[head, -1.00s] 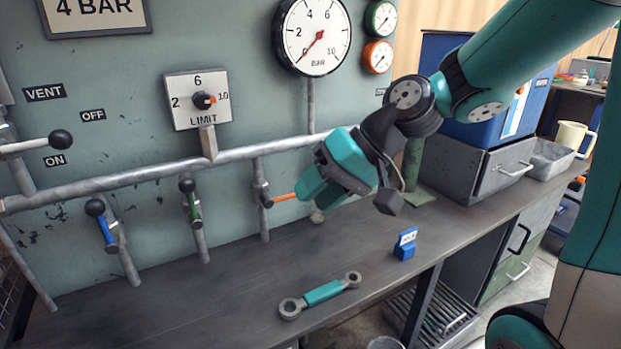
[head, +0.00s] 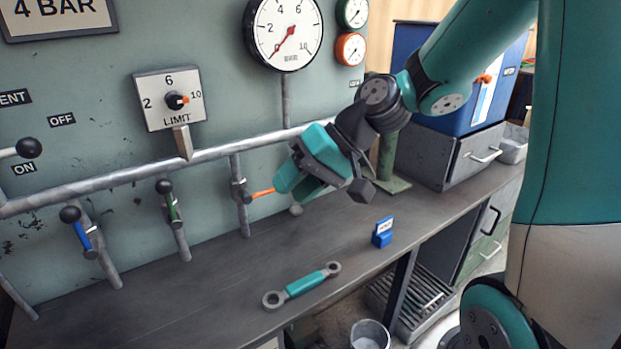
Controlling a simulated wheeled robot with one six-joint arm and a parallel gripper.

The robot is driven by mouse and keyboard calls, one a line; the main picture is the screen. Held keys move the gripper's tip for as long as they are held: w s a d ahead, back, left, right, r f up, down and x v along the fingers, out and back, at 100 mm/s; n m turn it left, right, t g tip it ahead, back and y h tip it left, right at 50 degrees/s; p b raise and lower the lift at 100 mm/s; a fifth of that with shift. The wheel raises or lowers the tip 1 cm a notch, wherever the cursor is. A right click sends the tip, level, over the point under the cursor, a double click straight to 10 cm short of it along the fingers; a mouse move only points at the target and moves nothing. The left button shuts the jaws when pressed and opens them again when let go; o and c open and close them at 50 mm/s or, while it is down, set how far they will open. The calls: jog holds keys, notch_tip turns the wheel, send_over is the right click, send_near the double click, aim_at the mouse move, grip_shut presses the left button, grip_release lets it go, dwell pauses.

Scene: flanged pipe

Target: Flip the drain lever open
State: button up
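Three small levers hang on the pipe branches: a blue one (head: 81,235), a green one (head: 171,205) and an orange one (head: 263,193). No label on these three is readable, so I cannot tell which is the drain lever. The blue and green levers slant steeply with black knobs at the top. The orange lever sticks out nearly level to the right, its end at or behind my gripper. My gripper (head: 286,188) has teal fingers and is beside that end. Whether it touches or surrounds the lever, and its finger gap, cannot be made out.
A teal-handled wrench (head: 302,286) and a small blue tag holder (head: 382,232) lie on the dark bench (head: 225,290). A limit dial (head: 168,99) and a large gauge (head: 284,32) are on the panel. A grey drawer box (head: 425,158) stands at the right.

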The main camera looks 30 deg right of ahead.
jog(key=w+d+f+m+t+h, duration=0.1)
jog(key=w+d+f+m+t, duration=0.2)
jog(key=d, duration=0.6)
jog(key=w+d+f+m+t, duration=0.1)
jog(key=d+f+m+t, duration=0.35)
jog(key=d, duration=0.35)
jog(key=w+d+f+m+t+h, duration=0.1)
jog(key=d+f+m+t, duration=0.3)
jog(key=d, duration=0.5)
jog(key=shift+m+g, duration=0.45)
jog(key=shift+m, duration=0.1)
jog(key=x, duration=0.5)
jog(key=r+x, duration=0.1)
jog(key=x, duration=1.1)
jog(key=shift+w+r, duration=0.15)
jog(key=shift+r, duration=0.1)
grip_shut()
